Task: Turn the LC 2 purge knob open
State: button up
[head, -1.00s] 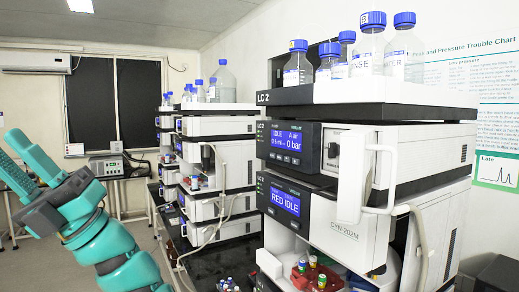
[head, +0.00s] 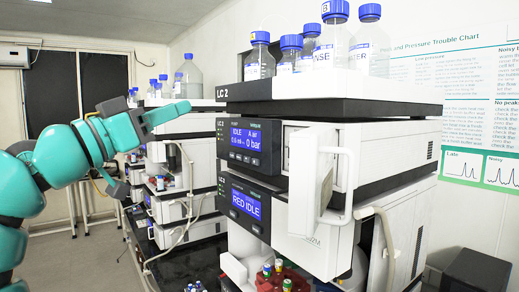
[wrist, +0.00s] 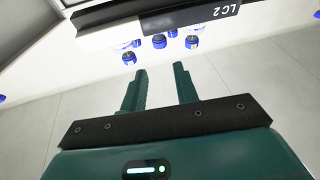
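The LC 2 stack (head: 221,92) stands right of centre in the head view. Its upper module (head: 247,137) reads IDLE and 0 bar. A white door (head: 313,178) with a loop handle (head: 345,178) stands out from the front and covers the area right of the display. I cannot make out the purge knob now; it seems hidden behind the door. My teal gripper (head: 153,146) is raised left of the stack, apart from it. In the wrist view my gripper (wrist: 158,80) has its fingers apart with nothing between them. The LC 2 label (wrist: 213,12) shows upside down there.
Blue-capped bottles (head: 335,42) stand in a white tray on top of LC 2. Another instrument stack (head: 188,150) is behind, at the left. Red vial racks (head: 284,281) sit low in front. A tube (head: 388,240) hangs at the stack's right. Floor at the left is open.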

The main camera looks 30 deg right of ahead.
jog(key=s+d+f+m+g+y, duration=0.3)
jog(key=s+f+g, duration=0.1)
jog(key=f, duration=0.3)
jog(key=d+p, duration=0.2)
jog(key=d, duration=0.3)
jog(key=d+p, duration=0.2)
jog(key=d, duration=0.3)
jog(key=w+d+p, duration=0.1)
jog(key=d+p, duration=0.1)
jog(key=d, duration=0.4)
jog(key=shift+w+d+f, duration=0.1)
jog(key=shift+d+f, duration=0.05)
jog(key=shift+d, duration=0.7)
grip_shut()
